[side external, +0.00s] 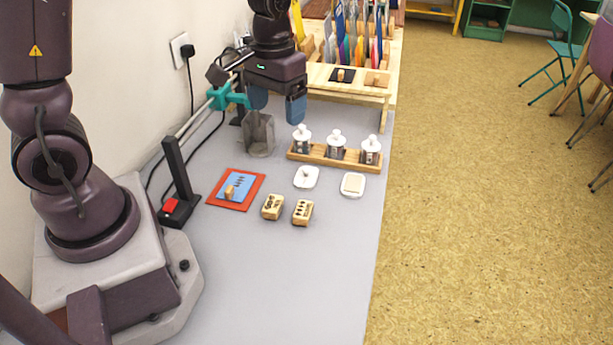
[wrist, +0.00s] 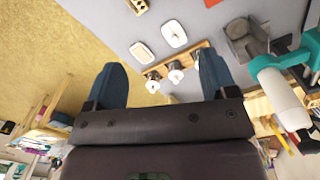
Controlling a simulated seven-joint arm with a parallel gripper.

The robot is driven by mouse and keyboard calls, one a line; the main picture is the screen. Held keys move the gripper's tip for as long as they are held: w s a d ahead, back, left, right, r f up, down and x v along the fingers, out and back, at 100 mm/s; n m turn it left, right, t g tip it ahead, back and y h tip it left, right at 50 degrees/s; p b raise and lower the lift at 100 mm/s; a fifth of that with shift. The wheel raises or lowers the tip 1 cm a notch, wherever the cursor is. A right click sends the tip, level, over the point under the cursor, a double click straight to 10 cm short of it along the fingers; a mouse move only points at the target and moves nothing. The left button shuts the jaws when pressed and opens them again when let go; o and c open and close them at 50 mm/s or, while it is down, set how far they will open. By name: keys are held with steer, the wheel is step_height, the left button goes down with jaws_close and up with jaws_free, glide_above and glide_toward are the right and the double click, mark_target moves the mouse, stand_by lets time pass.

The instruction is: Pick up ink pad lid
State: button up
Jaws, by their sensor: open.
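The ink pad lid (side external: 306,177) is a small white rounded plate with a little knob, flat on the grey table. In the wrist view the lid (wrist: 174,33) lies beyond my fingertips. Right of it in the side view is a white-rimmed ink pad (side external: 353,184) with a beige surface; the pad (wrist: 141,52) also shows in the wrist view. My gripper (side external: 277,106) is open and empty, raised above the table at the far end, behind the lid and apart from it. Its two blue fingers (wrist: 160,80) are spread wide in the wrist view.
A wooden rack (side external: 318,156) with three white-topped bottles stands just behind the lid. Two wooden stamps (side external: 302,212) and a red-framed blue board (side external: 236,189) lie nearer. The front table is clear.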

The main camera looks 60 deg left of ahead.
steer(key=w+a+f+n+g, duration=0.1)
steer(key=w+a+f+n, duration=0.3)
steer(key=f, duration=0.5)
steer(key=t, duration=0.1)
glide_above(307, 169)
steer(key=shift+n, duration=0.4)
steer(key=f, duration=0.7)
steer(key=shift+a+f, duration=0.2)
steer(key=shift+w+a+f, duration=0.1)
steer(key=shift+w+f, duration=0.05)
steer(key=shift+f, duration=2.8)
steer(key=c, duration=1)
